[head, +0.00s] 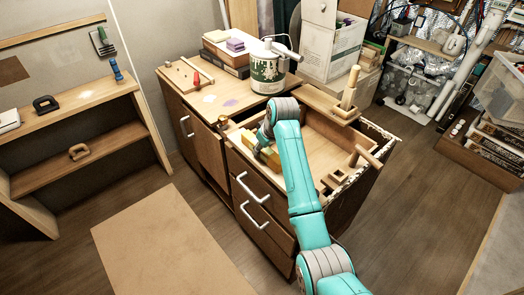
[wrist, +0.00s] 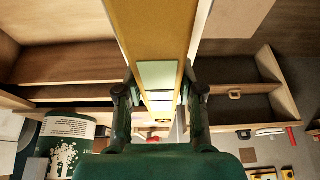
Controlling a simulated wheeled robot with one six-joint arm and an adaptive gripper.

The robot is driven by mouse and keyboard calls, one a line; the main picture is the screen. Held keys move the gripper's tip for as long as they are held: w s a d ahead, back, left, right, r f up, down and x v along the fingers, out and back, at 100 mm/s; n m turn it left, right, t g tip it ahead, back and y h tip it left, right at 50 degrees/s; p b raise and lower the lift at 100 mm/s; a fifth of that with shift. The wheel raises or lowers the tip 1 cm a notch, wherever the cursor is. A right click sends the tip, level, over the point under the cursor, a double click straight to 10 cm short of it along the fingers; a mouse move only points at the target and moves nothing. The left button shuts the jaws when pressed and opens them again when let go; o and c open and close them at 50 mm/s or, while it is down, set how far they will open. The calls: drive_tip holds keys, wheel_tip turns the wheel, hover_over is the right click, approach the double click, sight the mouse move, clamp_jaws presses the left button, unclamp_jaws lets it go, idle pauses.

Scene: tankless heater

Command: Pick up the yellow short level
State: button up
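The yellow short level (wrist: 158,78) runs lengthwise between the two fingers of my gripper (wrist: 159,95) in the wrist view. It has pale panels on its face, and both fingers press close against its sides. In the head view the level (head: 270,158) shows as a short yellow bar beside my gripper (head: 260,143), over the left part of the open-topped wooden cabinet (head: 318,122). The arm hides part of it. I cannot tell whether the level touches the cabinet.
A white-green paint can (head: 267,72) stands on the neighbouring cabinet top, near a red-handled tool (head: 196,79). Wooden posts and blocks (head: 350,88) rise at the cabinet's right side. A wooden shelf (head: 80,150) stands at the left. Floor in front is clear apart from a flat board (head: 165,240).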

clamp_jaws()
wheel_tip(320, 180, up, 10)
drive_tip(key=shift+r, duration=0.1)
drive_tip(key=shift+w, duration=0.1)
idle(0.6)
